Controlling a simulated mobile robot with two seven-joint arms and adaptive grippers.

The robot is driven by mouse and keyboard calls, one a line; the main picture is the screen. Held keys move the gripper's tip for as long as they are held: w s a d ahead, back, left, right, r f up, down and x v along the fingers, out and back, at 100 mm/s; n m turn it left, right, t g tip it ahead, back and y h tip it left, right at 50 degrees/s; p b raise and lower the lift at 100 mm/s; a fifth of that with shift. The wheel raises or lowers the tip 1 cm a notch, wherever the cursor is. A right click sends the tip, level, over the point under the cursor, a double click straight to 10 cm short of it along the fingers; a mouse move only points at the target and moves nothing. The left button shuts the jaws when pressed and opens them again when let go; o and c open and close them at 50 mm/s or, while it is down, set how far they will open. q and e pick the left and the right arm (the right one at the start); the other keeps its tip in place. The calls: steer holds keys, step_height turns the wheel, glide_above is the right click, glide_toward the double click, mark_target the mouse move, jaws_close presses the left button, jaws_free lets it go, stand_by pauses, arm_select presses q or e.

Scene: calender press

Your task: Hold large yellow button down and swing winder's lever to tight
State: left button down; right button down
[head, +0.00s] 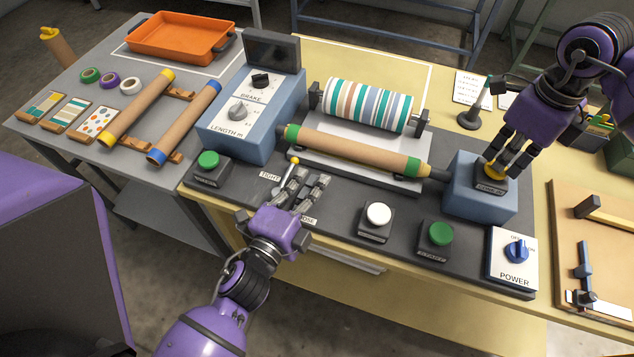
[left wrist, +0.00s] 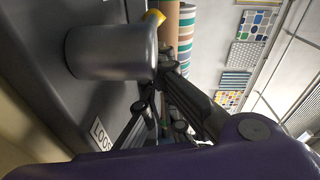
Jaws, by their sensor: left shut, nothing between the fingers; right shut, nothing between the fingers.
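The large yellow button (head: 488,168) sits on the blue box at the right end of the press. My right gripper (head: 500,166) is shut and points down onto it, its fingers covering much of the button; how far it is pressed I cannot tell. The winder's lever (head: 288,174), with a yellow knob, leans up beside the TIGHT label (head: 270,176). My left gripper (head: 314,178) is shut and empty, its fingertips just right of the lever; contact is unclear. The LOOSE label (left wrist: 101,134) and a grey cylinder (left wrist: 110,52) show in the left wrist view.
A kraft roll (head: 355,150) lies in front of a striped roll (head: 367,105). Green button (head: 208,160), white button (head: 378,214), another green button (head: 440,234) and the blue POWER knob (head: 516,250) line the front edge. The blue BRAKE and LENGTH box (head: 245,115) stands left of the rolls.

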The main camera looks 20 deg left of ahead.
arm_select(q)
steer(key=shift+a+f, duration=0.2)
steer(key=shift+a, duration=0.05)
steer(key=shift+s, duration=0.25)
steer(key=s+a, duration=0.1)
steer(key=s, duration=1)
steer(key=m+g+h, duration=0.2)
steer(key=m+h, duration=0.1)
glide_toward(310, 223)
steer(key=s+d+r, duration=0.2)
steer(key=s+r, duration=0.2)
steer(key=a+x, duration=0.1)
steer(key=x, duration=0.7)
steer(key=w+a+x, duration=0.1)
steer(key=x, duration=0.3)
steer(key=shift+w+a+r, duration=0.15)
steer(key=shift+w, duration=0.15)
steer(key=shift+w+a, duration=0.15)
steer(key=shift+w, duration=0.1)
